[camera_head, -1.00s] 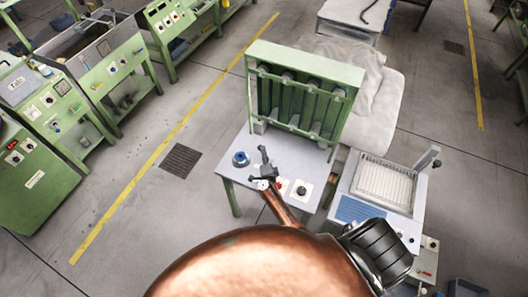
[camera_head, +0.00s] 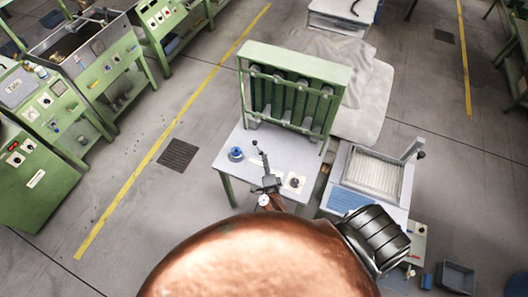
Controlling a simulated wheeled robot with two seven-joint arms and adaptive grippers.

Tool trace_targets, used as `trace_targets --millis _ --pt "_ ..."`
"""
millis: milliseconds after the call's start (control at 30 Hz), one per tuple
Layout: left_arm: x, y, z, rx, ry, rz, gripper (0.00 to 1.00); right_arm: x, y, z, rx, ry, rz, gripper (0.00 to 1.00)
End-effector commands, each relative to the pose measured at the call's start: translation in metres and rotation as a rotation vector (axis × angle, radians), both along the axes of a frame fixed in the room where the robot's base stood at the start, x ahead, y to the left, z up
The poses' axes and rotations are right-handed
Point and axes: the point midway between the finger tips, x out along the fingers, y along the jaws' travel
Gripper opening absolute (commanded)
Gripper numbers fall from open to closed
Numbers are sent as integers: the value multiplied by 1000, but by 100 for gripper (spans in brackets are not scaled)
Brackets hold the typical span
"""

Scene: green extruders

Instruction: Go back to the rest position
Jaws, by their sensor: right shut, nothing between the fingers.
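My right gripper (camera_head: 261,156) is over the light grey table (camera_head: 228,168) in front of the green extruder (camera_head: 297,62). It is small and dark in the picture, and its fingers look closed with nothing between them. My copper-coloured right arm comes up from the bottom and hides the table's front edge and part of the floor. A blue round part (camera_head: 236,154) sits on the table just left of the gripper. A round black knob (camera_head: 293,182) is to the right of the gripper. My left gripper is not in view.
A machine with a white ribbed tray (camera_head: 375,175) and a lever (camera_head: 412,150) stands right of the table. Green machines (camera_head: 38,175) line the left side. A grey bin (camera_head: 456,277) is on the floor at lower right. Open floor (camera_head: 150,215) lies to the left.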

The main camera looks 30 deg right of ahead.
Motion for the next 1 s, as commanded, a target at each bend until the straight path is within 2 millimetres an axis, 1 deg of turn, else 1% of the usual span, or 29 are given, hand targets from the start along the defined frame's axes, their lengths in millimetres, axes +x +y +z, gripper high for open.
trace_targets --millis 33,167,667,767,867,933,1000 --pt "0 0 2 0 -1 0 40 -3 1 2 1 1 0 0" --pt "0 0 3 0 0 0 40 -6 3 2 2 -2 0 0" --pt "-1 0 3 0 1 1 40 -6 3 2 1 0 0 0" --pt "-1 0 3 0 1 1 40 -5 5 5 -11 1 20 0" --pt "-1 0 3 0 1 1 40 -1 17 17 -58 15 109 0" --pt "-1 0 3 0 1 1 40 1 31 30 -121 37 217 0" --pt "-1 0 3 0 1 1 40 -2 48 43 -208 76 348 0"
